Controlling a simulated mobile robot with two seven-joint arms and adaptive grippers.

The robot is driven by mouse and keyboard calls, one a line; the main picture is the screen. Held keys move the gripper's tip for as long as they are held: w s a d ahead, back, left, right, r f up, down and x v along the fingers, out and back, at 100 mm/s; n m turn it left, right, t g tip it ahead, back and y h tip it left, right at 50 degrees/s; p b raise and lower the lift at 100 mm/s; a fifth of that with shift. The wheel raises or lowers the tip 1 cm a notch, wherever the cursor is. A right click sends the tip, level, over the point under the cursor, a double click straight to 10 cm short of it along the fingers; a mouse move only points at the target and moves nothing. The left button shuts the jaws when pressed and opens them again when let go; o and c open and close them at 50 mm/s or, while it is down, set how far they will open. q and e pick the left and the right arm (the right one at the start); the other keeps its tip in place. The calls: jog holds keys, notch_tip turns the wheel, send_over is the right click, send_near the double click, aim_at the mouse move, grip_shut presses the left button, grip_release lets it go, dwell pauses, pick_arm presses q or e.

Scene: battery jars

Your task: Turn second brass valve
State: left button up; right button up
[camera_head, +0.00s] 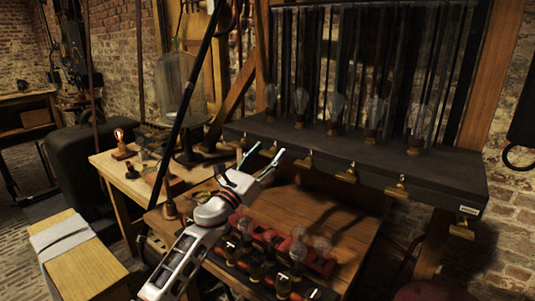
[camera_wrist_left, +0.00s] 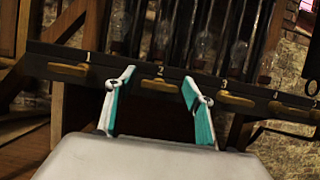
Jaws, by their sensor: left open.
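A dark shelf (camera_head: 330,150) carries a row of brass valves along its front edge, numbered in the left wrist view. The second brass valve (camera_wrist_left: 160,85), under the number 2, appears between my left fingertips there; it also shows in the head view (camera_head: 305,161), right of my left gripper (camera_head: 264,156). My left gripper (camera_wrist_left: 158,77) is open and empty, its two teal-edged fingers pointing toward the shelf. I cannot tell the exact gap to the valve; no contact shows. The first valve (camera_wrist_left: 71,71) is left of the fingers and the third valve (camera_wrist_left: 236,102) right of them. My right gripper is not in view.
Glass bulbs (camera_head: 335,105) stand in a row on the shelf. Below, a wooden table (camera_head: 325,220) holds a red rack (camera_head: 265,236) with bulbs, under my left arm. A large glass jar (camera_head: 180,88) stands at the left. Space in front of the shelf's right part looks clear.

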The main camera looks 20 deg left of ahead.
pick_arm(q)
jog(key=shift+w, duration=0.1)
jog(key=c, duration=1.1)
